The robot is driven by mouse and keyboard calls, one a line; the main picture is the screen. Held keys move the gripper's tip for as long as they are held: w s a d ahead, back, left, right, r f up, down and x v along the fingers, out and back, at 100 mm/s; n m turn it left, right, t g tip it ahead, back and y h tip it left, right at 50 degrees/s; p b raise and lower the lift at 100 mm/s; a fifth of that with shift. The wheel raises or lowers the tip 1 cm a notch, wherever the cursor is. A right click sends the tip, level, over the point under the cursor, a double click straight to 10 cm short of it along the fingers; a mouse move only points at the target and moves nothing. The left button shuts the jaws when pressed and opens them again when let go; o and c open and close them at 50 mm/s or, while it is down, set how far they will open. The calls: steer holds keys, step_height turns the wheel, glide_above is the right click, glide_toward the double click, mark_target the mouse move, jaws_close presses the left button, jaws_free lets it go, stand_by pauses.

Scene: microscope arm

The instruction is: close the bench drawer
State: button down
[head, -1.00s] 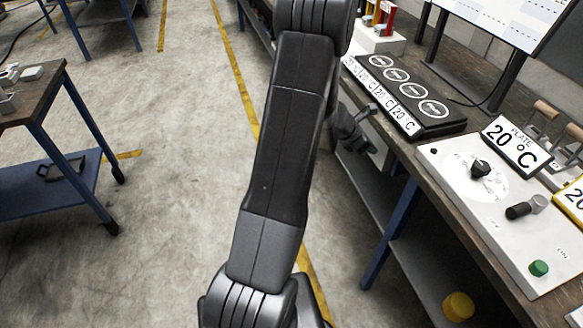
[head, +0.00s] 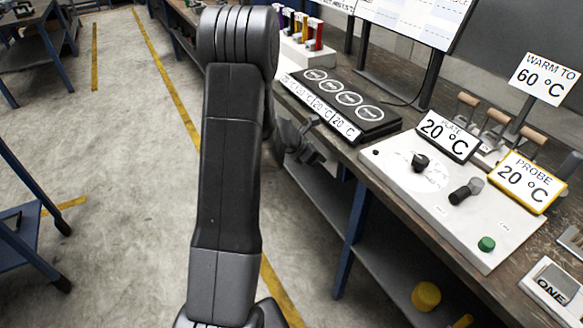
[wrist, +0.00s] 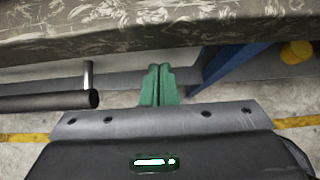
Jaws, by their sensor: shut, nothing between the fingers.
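The drawer's dark bar handle (wrist: 45,101) shows at the left of the wrist view, with a metal post (wrist: 88,75) running back from it under the bench edge. The drawer front is mostly out of sight, so how far it stands open cannot be told. My gripper (wrist: 157,85) has its green fingertips together and empty. It is to the right of the handle's end, apart from it, below the bench top's edge. In the head view my arm hides much of this area.
The workbench (head: 375,185) runs along the right, carrying a black hotplate strip (head: 350,100) and a white control panel (head: 400,185). A blue bench leg (wrist: 225,72) is right of my fingers. A yellow cylinder (head: 426,296) sits on the lower shelf.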

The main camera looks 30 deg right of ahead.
steer(key=a+f+v, duration=0.1)
steer(key=v, duration=1.1)
steer(key=shift+a+f+p, duration=0.25)
steer(key=shift+a+p, duration=0.05)
steer(key=shift+p, duration=0.05)
steer(key=shift+f, duration=0.1)
steer(key=x, duration=0.4)
steer(key=d+r+x, duration=0.1)
steer(key=x, duration=0.7)
steer(key=shift+d+r, duration=0.25)
steer(key=shift+d, duration=0.45)
steer(key=shift+a, duration=0.1)
